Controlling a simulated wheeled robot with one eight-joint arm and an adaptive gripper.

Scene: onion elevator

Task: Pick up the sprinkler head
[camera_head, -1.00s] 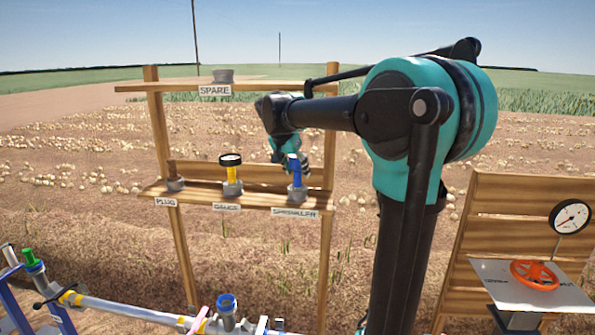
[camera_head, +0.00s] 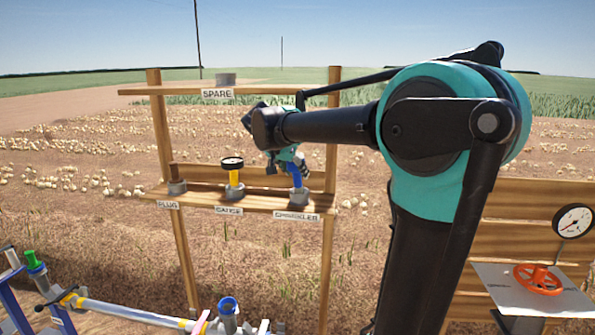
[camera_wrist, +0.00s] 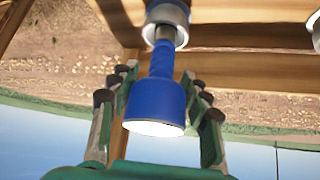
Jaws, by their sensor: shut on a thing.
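The blue sprinkler head (camera_head: 297,180) stands on the shelf behind the SPRINKLER label, at the grey socket (camera_head: 298,197). In the wrist view, which is upside down, the sprinkler head (camera_wrist: 156,106) has a wide round end toward the camera. Its narrow metal neck meets the socket (camera_wrist: 168,12). My gripper (camera_head: 288,160) is at its upper part. In the wrist view my gripper (camera_wrist: 158,79) has fingers on both sides of the blue body and is shut on it. The exact finger contact is hard to see.
A grey spare part (camera_head: 226,79) sits on the top board. A pipe (camera_head: 130,312) runs at lower left; a red handwheel (camera_head: 537,279) stands at right.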

